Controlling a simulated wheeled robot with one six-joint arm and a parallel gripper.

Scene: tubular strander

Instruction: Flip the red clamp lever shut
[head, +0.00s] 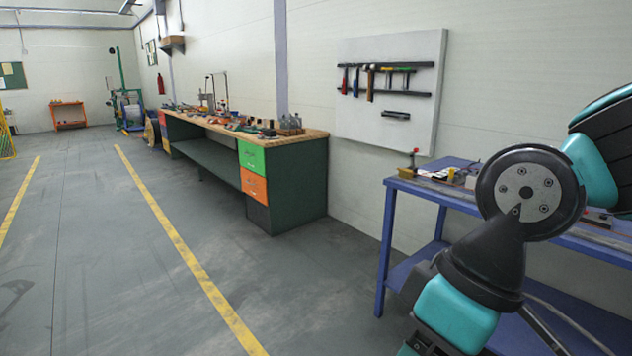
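A small upright red piece (414,153) stands at the left corner of the blue table (408,186), above a small metal and yellowish base. It may be the red clamp lever, but it is too small to tell its shape or whether it is open or shut. My arm's dark joint and teal links cross the right side of the view in front of the blue table and hide much of its top. My gripper is not in view.
A long wooden-topped workbench (240,129) with green and orange drawers stands along the wall. The grey floor (80,260) with yellow lines is clear at left.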

